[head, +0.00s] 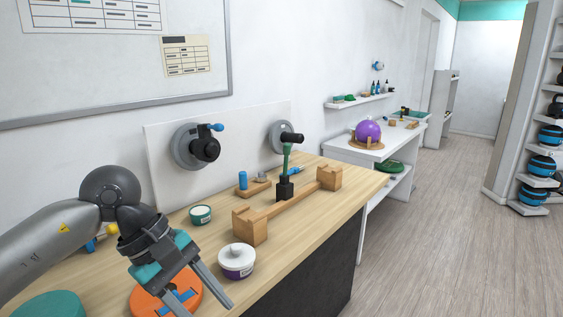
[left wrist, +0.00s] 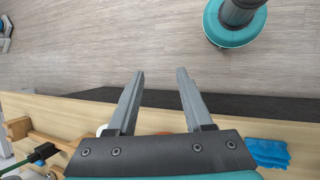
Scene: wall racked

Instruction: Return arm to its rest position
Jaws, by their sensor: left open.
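My left arm comes in from the left in the head view. Its gripper (head: 208,306) is open and empty, pointing down and to the right above the front part of the wooden-topped bench (head: 325,212). An orange disc (head: 148,301) with blue marks lies behind and below the fingers. In the left wrist view the two fingers of my left gripper (left wrist: 160,72) are apart with nothing between them, and they point out past the bench edge over the floor. My right arm and gripper are in neither view.
A white-lidded jar (head: 237,262) and a small green tin (head: 201,215) stand near the gripper. A wooden stand (head: 249,225) with a bar is further back. Two round fixtures (head: 189,146) (head: 279,138) are on the wall panel. The floor (head: 440,240) at right is clear.

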